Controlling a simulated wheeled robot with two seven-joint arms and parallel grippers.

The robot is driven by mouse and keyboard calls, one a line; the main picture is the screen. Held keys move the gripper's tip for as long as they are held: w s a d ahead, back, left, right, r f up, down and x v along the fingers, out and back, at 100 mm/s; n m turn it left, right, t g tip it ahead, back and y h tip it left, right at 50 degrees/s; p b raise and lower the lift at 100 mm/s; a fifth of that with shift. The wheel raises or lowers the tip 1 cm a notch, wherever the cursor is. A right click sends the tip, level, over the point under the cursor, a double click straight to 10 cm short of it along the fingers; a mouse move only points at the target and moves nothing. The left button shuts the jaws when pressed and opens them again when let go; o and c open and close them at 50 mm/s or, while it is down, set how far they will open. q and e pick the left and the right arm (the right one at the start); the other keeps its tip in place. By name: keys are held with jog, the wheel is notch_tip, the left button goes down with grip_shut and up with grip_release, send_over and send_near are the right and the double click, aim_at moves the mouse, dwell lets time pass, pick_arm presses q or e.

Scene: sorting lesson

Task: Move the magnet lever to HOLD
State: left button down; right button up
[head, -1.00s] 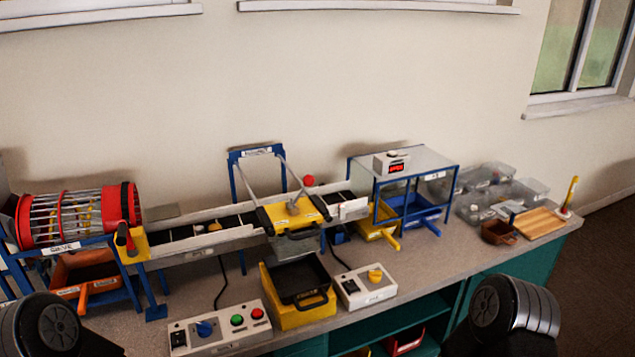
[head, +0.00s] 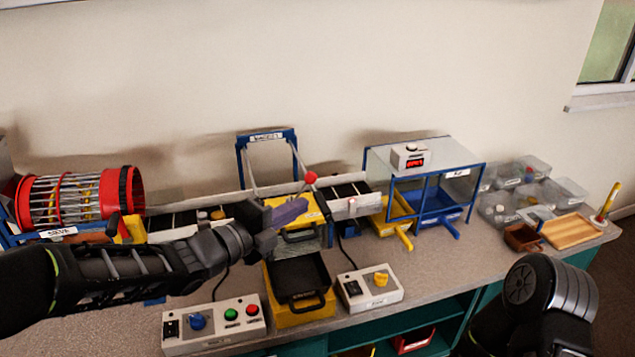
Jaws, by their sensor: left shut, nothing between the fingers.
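The magnet lever shows as a red ball knob (head: 311,177) on a dark rod, at the right side of the yellow magnet unit (head: 311,203) over the conveyor. No HOLD marking is legible. My left gripper (head: 292,210) reaches in from the left, in front of the magnet unit. Its fingers are shut and empty, a little below and left of the red knob in the picture, with a visible gap. The gripper hides part of the magnet unit and belt. My right arm shows at the lower right, but its gripper is out of view.
A blue frame (head: 266,136) stands behind the magnet unit. A black tray (head: 298,270) on a yellow stand and two control boxes (head: 213,323) (head: 369,288) sit in front. A red sieve drum (head: 22,203) is at left, a clear-topped blue stand (head: 464,160) at right.

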aim_at(302, 189)
pick_arm(q)
jog(key=p+x, duration=0.3)
jog(key=x, duration=0.7)
jog(key=shift+w+d, duration=0.2)
jog(key=shift+w, duration=0.15)
jog(key=a+p, duration=0.1)
jog(key=w+a, duration=0.1)
jog(key=shift+a+r+p, duration=0.1)
jog(key=shift+a+p, duration=0.25)
jog(key=shift+p, duration=0.05)
jog(key=shift+a, duration=0.35)
jog(key=shift+w+a, duration=0.1)
